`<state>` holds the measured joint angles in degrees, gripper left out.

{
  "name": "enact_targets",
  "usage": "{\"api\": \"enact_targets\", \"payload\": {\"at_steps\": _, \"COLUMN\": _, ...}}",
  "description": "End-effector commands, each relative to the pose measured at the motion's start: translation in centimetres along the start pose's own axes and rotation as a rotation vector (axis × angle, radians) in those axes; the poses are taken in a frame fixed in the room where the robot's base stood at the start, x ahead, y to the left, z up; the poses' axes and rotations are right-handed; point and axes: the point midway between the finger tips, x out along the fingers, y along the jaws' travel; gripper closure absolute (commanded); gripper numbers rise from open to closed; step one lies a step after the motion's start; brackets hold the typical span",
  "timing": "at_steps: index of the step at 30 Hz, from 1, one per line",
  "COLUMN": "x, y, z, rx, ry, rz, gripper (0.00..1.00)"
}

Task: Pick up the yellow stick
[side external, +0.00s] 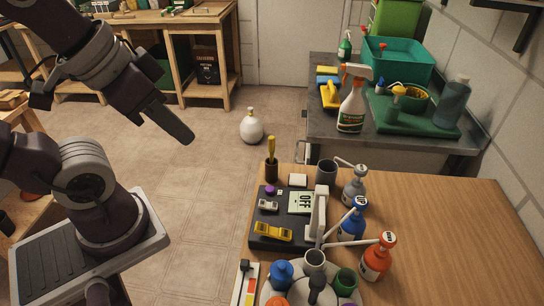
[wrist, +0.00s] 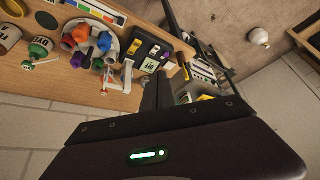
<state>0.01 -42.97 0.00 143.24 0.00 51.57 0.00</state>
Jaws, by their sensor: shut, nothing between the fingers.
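A thin yellow stick (side external: 271,147) stands upright in a small dark brown cup (side external: 271,172) near the wooden table's far left corner, in the side external view. Its lower part is hidden inside the cup. My gripper (side external: 188,138) is in the air to the left of the stick, at about the same picture height and well apart from it. The fingers are together and hold nothing. In the wrist view the dark fingers (wrist: 157,90) point toward the table, and I cannot clearly make out the stick there.
A black tray (side external: 256,198) with a panel marked OFF (side external: 301,202) and a yellow item (side external: 272,232) lies beside the cup. The table's right side is clear.

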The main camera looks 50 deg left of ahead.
Motion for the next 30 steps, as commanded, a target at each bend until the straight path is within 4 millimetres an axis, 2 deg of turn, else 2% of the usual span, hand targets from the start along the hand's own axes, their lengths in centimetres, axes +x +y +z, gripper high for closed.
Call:
{"api": "enact_targets", "payload": {"at_steps": 4, "x": 0.0, "y": 0.0, "z": 0.0, "rx": 0.000, "ry": 0.000, "rz": 0.000, "gripper": 1.00}}
{"api": "enact_targets", "payload": {"at_steps": 10, "x": 0.0, "y": 0.0, "z": 0.0, "rx": 0.000, "ry": 0.000, "rz": 0.000, "gripper": 0.61}}
{"api": "enact_targets", "payload": {"at_steps": 20, "x": 0.1, "y": -0.1, "z": -0.4, "rx": 0.011, "ry": -0.008, "rz": -0.002, "gripper": 0.60}}
{"api": "enact_targets", "payload": {"at_steps": 23, "x": 0.8, "y": -0.5, "z": -2.8, "rx": 0.089, "ry": -0.066, "rz": -0.010, "gripper": 0.60}}
{"api": "enact_targets", "payload": {"at_steps": 26, "x": 3.4, "y": -1.6, "z": -7.1, "rx": 0.240, "ry": -0.167, "rz": -0.007, "gripper": 0.60}}
{"api": "enact_targets", "payload": {"at_steps": 29, "x": 7.8, "y": -3.2, "z": -11.1, "rx": 0.410, "ry": -0.275, "rz": 0.026, "gripper": 0.60}}
{"api": "enact_targets", "payload": {"at_steps": 30, "x": 9.9, "y": -4.0, "z": -12.3, "rx": 0.475, "ry": -0.315, "rz": 0.046, "gripper": 0.60}}
